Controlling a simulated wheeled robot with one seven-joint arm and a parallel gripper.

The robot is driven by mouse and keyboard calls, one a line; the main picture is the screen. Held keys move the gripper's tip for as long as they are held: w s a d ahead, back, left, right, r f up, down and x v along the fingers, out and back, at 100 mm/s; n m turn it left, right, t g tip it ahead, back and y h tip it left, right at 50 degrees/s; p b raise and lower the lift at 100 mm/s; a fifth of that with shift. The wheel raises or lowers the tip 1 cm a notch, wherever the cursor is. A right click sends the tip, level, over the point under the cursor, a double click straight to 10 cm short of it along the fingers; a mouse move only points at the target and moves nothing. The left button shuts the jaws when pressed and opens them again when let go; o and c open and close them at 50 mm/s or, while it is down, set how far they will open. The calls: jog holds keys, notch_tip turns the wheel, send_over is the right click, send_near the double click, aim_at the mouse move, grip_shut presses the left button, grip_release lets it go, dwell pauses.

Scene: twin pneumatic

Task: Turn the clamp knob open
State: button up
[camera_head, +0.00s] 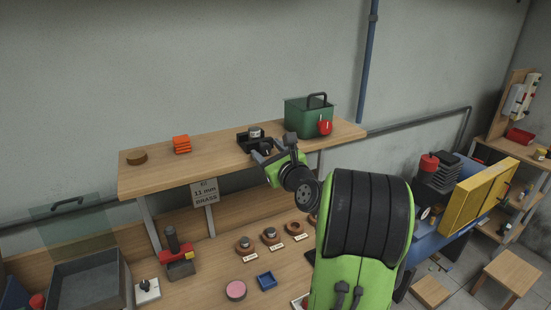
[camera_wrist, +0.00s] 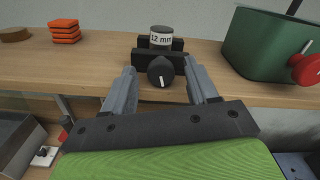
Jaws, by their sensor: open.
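The clamp (camera_head: 250,142) is a black block on the upper wooden shelf, holding a grey cylinder. In the wrist view the cylinder (camera_wrist: 161,37) carries a "12 mm" label and stands in the black clamp body (camera_wrist: 145,56). The black clamp knob (camera_wrist: 160,72) faces me, with a white mark pointing roughly down. My gripper (camera_wrist: 163,80) is open, its two grey fingers on either side of the knob with gaps to it. In the head view my gripper (camera_head: 268,154) is at the shelf's front edge by the clamp; whether it touches the knob cannot be seen there.
A green box (camera_head: 300,118) with a red knob (camera_head: 325,128) stands right of the clamp. Orange stacked pieces (camera_head: 181,144) and a brown disc (camera_head: 136,157) lie to the left on the shelf (camera_head: 210,165). A "11 mm BRASS" sign (camera_head: 205,192) hangs below the shelf edge.

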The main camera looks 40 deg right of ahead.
jog(key=b+v, duration=0.3)
jog(key=v, duration=1.2)
jog(key=shift+s, duration=0.2)
jog(key=shift+a, duration=0.1)
jog(key=w+d+m+p, duration=0.1)
jog(key=w+p, duration=0.2)
jog(key=w, duration=0.2)
jog(key=w+d+m+p, duration=0.1)
jog(key=w+d+p, duration=0.1)
jog(key=w+p, duration=0.2)
jog(key=w+d+m+p, duration=0.1)
jog(key=w+p, duration=0.3)
jog(key=w, duration=0.2)
jog(key=shift+w+d, duration=0.1)
jog(key=shift+d, duration=0.15)
jog(key=shift+c, duration=0.3)
